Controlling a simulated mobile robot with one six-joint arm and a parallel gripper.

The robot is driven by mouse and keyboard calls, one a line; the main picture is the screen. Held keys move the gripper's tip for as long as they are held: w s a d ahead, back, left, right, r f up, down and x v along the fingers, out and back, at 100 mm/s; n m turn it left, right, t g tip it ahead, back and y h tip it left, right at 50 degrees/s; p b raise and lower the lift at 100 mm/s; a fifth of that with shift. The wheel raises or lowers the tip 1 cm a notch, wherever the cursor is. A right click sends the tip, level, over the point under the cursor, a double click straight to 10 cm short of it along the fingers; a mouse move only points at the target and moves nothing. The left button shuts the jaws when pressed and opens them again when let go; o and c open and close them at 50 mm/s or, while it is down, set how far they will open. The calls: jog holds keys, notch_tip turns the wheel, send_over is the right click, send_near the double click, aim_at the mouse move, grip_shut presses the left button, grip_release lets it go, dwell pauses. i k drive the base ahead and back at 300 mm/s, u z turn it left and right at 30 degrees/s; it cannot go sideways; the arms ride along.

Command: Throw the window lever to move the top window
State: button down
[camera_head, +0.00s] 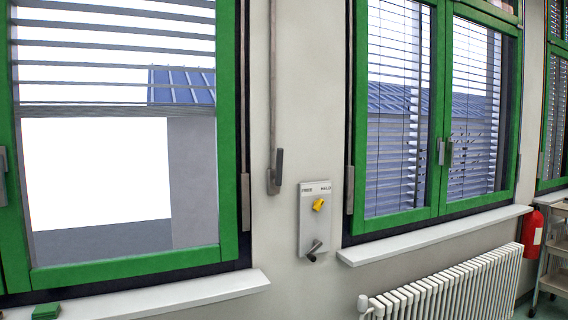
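A grey lever handle (274,172) sits at the lower end of a vertical rod (272,70) on the wall between the two nearer windows; it points upward beside the rod. A second slim grey fitting (349,190) is on the dark strip left of the right window. Only a thin strip of a green upper window frame (497,8) shows at the top edge, above the right window; most of it is out of view. I cannot tell whether the upper window is open. My gripper is not in view.
A grey wall plate (306,225) with a yellow knob and crank hangs between the windows. White sills (428,234) jut out below the green windows. A white radiator (445,285), red extinguisher (531,235) and grey cart (556,250) are at right. A green block (46,312) is lower left.

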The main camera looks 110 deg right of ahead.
aim_at(278, 180)
jog(key=z, duration=0.05)
jog(key=i, duration=0.85)
jog(key=z, duration=2.85)
jog(key=i, duration=0.1)
jog(key=u, duration=2.55)
jog(key=k, duration=0.15)
jog(key=z, duration=3)
